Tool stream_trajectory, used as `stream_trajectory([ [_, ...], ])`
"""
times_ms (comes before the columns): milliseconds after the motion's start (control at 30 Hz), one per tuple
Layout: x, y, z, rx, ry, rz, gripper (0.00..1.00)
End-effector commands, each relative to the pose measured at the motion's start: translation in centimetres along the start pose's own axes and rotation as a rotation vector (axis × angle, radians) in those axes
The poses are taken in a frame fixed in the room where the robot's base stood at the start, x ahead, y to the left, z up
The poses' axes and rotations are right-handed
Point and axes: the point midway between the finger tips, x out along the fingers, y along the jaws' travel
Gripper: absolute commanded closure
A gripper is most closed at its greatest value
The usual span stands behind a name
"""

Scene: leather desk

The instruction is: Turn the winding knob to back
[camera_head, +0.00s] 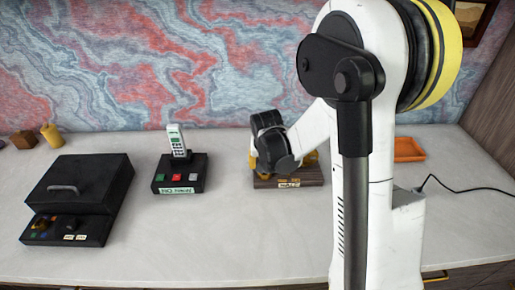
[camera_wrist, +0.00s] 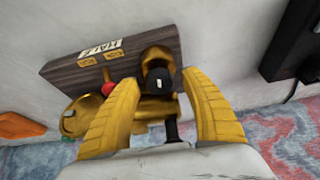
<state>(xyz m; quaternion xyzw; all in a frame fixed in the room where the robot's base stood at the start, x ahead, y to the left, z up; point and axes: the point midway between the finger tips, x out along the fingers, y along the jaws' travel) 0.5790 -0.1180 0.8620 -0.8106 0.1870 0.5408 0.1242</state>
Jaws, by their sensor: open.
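A brass device on a dark wooden base (camera_wrist: 70,72) shows in the wrist view, with a white label plate and two small brass plates on it. A black knob with a pale mark (camera_wrist: 158,84) sits at the device's right part; it looks like the winding knob, but its turn position is hard to read. A small red piece (camera_wrist: 109,88) is left of it. My gripper (camera_wrist: 160,80) is open, its yellow fingers on either side of the knob; contact cannot be told. In the head view, the base (camera_head: 312,177) shows under my arm, which hides most of the device.
A phone on a black button box (camera_head: 180,188) stands left of the device. A black case with a handle (camera_head: 88,183) is further left. An orange tray (camera_head: 408,150) and a black cable (camera_head: 465,188) lie to the right. The desk front is clear.

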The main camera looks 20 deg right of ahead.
Motion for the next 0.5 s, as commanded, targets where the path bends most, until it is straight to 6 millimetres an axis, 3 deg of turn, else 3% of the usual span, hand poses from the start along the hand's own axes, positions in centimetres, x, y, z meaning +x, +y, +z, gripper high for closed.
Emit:
stream_trajectory([
  [433,0.0,-0.1,-0.1,0.560,-0.001,0.234,0.47],
  [467,-0.1,-0.1,-0.1,0.597,-0.001,0.251,0.47],
  [500,-1.6,-0.3,-0.2,0.589,0.000,0.246,0.47],
])
